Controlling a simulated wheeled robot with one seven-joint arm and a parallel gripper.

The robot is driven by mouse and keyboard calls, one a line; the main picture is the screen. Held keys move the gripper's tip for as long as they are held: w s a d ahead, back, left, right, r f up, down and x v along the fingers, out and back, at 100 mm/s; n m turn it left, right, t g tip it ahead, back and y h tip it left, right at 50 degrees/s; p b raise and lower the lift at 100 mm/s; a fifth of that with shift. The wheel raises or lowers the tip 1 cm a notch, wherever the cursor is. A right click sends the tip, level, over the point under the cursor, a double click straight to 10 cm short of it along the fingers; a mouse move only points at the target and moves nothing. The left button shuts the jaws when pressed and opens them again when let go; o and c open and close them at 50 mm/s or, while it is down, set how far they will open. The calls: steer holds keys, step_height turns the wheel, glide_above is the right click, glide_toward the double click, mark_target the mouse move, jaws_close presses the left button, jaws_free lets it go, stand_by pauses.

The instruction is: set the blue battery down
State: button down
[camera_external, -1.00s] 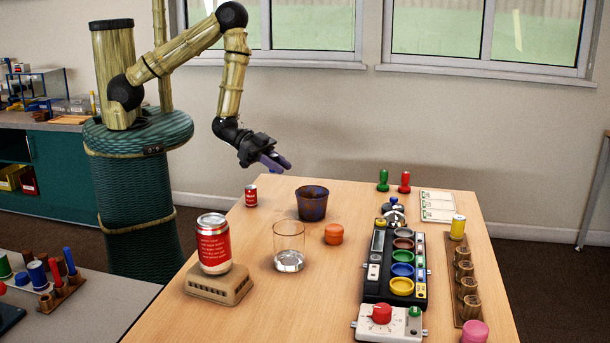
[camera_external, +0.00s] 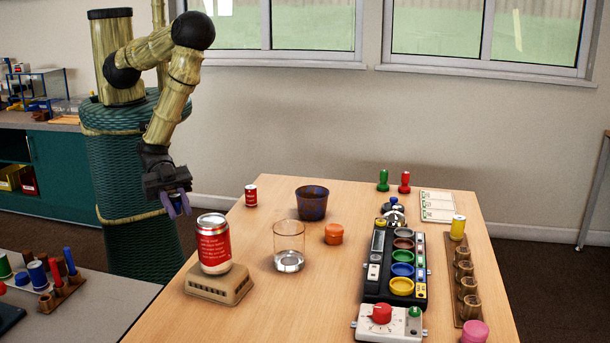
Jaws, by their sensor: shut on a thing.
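My gripper (camera_external: 177,206) hangs to the left of the wooden table, in front of my own base, with its purple fingers pointing down. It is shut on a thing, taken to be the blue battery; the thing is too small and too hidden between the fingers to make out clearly. My gripper is apart from the table and from everything on it.
On the table (camera_external: 330,290) stand a large red can (camera_external: 214,248) on a tan stand (camera_external: 219,284), a glass (camera_external: 289,247), a dark pot (camera_external: 312,205) and an orange tub (camera_external: 333,234). A sorting tray (camera_external: 377,284) lies at right. A side bench (camera_external: 95,300) holds coloured cylinders.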

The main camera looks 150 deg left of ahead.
steer(key=shift+d, duration=0.45)
steer(key=shift+s, duration=0.1)
steer(key=s+f, duration=0.4)
steer(key=f, duration=0.1)
steer(key=shift+s+f, duration=0.15)
steer(key=shift+f, duration=0.1)
steer(key=shift+a, duration=0.1)
